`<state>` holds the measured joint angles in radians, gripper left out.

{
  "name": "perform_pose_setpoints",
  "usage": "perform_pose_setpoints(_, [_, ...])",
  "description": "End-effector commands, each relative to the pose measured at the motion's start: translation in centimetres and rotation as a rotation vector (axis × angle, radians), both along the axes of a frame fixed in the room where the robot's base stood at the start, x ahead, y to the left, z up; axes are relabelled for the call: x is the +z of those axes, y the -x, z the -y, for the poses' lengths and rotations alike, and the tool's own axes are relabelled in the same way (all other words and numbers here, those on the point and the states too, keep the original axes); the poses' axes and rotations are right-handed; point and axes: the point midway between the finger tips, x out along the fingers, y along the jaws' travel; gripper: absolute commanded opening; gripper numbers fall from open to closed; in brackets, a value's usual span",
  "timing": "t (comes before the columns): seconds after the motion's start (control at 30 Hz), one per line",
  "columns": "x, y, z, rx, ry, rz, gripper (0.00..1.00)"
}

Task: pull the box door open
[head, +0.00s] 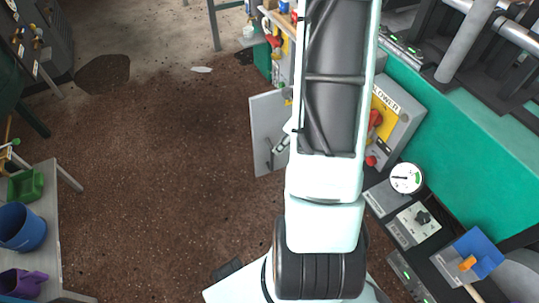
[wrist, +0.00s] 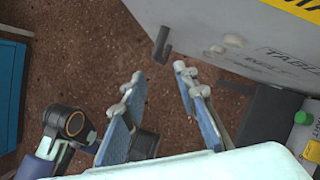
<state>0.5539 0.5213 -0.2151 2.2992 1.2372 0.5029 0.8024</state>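The box door (head: 264,112) is a light grey panel in the head view, standing out to the left of the grey box (head: 403,118). A dark handle (head: 268,153) shows low on the door. My gripper (head: 282,145) is in front of the door, partly hidden by my arm, which also hides where door and box meet. In the wrist view my gripper (wrist: 158,74) is open with nothing between its fingers. A dark bar-like handle (wrist: 162,44) is just beyond the fingertips, apart from them, beside a grey panel (wrist: 260,45) with lettering.
A green machine (head: 450,135) with a gauge (head: 407,178) and control boxes (head: 418,222) stands at the right. A table (head: 50,240) with a blue cup (head: 22,227) and green crate (head: 25,185) is at the left. The brown floor (head: 160,180) between is clear.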

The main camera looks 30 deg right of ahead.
Motion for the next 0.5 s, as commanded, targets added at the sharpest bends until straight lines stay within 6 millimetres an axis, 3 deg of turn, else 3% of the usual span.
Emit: perform_pose_setpoints(0.5, [-8.4, -3.0, -1.6, 0.005, 0.002, -0.001, 0.27])
